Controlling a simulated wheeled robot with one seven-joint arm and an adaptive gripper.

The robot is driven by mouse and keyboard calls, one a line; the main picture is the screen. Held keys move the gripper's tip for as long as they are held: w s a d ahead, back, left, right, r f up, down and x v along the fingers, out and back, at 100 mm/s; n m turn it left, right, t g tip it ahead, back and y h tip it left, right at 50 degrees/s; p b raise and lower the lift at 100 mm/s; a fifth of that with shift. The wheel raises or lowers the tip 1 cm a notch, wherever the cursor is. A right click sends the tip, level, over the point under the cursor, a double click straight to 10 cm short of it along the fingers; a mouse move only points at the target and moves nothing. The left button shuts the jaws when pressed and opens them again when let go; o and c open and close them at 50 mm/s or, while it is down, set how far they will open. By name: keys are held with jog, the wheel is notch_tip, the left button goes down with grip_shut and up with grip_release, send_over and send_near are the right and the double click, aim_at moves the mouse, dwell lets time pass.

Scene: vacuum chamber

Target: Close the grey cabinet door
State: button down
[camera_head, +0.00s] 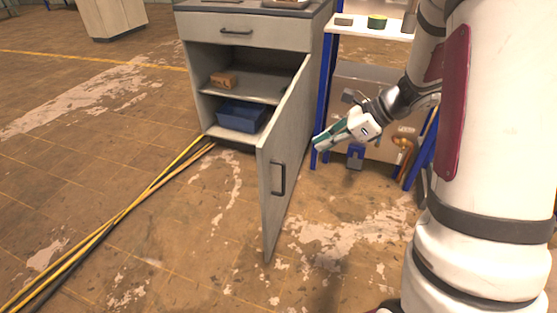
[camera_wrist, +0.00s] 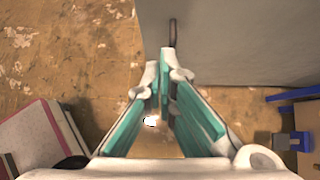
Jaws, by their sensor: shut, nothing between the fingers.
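The grey cabinet door (camera_head: 287,148) stands wide open, swung out from the right side of the grey cabinet (camera_head: 255,35). Its dark bar handle (camera_head: 278,178) is on the face turned toward me, near the free edge. My gripper (camera_head: 318,144) is to the right of the door, on the handle side, with its teal and white fingers pointing left. It is shut and empty. In the wrist view the fingertips (camera_wrist: 163,62) meet close to the grey door panel (camera_wrist: 245,40), with the handle (camera_wrist: 172,32) just beyond them. Whether they touch the door is unclear.
Inside the cabinet a brown block (camera_head: 223,79) lies on the shelf and a blue bin (camera_head: 242,115) sits below. A blue-framed stand (camera_head: 325,90) is right of the cabinet. Yellow and black cables (camera_head: 120,215) cross the floor at left. Floor before the door is clear.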

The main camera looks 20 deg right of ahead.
jog(key=b, duration=0.4)
send_near(268, 164)
notch_tip(268, 164, down, 3)
jog(key=d, duration=0.1)
jog(key=shift+w+a+f+b, duration=0.1)
jog(key=shift+w+a+b, duration=0.15)
jog(key=shift+w+a, duration=0.45)
jog(key=shift+w+a+f+b, duration=0.1)
jog(key=shift+w+a+b, duration=0.15)
jog(key=shift+a, duration=0.9)
jog(key=shift+r, duration=0.1)
